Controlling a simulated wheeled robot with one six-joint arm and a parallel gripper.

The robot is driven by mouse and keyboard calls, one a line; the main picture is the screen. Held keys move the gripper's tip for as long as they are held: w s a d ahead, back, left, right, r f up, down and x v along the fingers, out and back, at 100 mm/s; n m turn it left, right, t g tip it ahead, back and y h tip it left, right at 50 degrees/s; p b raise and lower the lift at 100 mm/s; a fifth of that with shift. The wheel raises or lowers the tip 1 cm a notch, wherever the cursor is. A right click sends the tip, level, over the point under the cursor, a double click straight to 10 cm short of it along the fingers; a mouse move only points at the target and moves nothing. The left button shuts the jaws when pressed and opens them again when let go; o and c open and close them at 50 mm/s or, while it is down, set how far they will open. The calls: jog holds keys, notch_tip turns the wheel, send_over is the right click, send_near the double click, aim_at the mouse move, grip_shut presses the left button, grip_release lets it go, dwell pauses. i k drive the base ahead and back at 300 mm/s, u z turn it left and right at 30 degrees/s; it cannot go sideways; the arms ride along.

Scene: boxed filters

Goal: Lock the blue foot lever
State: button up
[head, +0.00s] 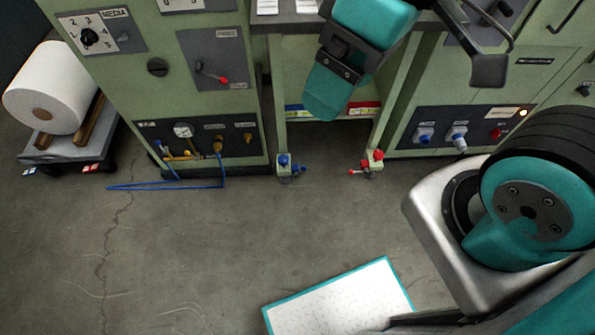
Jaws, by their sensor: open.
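A small cart or table stands between the green cabinets. Its left leg ends in a caster with blue parts (284,160), and a small blue foot lever (302,169) sticks out to the right, low over the floor. I cannot tell from its angle whether it is locked. The right leg's caster has a red foot lever (357,172) pointing left. My gripper (327,98), teal with a dark clamp, comes in from the top. It appears above the lever in the picture, apart from it and empty. Its fingertips are not clearly distinguishable.
Green cabinets (205,105) flank the cart. A blue hose (165,186) lies on the floor at left. A white roll (50,87) sits on a low dolly. A white teal-edged panel (340,298) lies at the front. The floor before the casters is clear.

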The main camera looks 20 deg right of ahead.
aim_at(303, 169)
jog(key=u, duration=0.5)
jog(key=k, duration=0.6)
jog(key=u, duration=0.45)
jog(key=i, duration=1.1)
jog(key=z, duration=1.15)
jog(key=i, duration=0.3)
jog(key=z, duration=0.4)
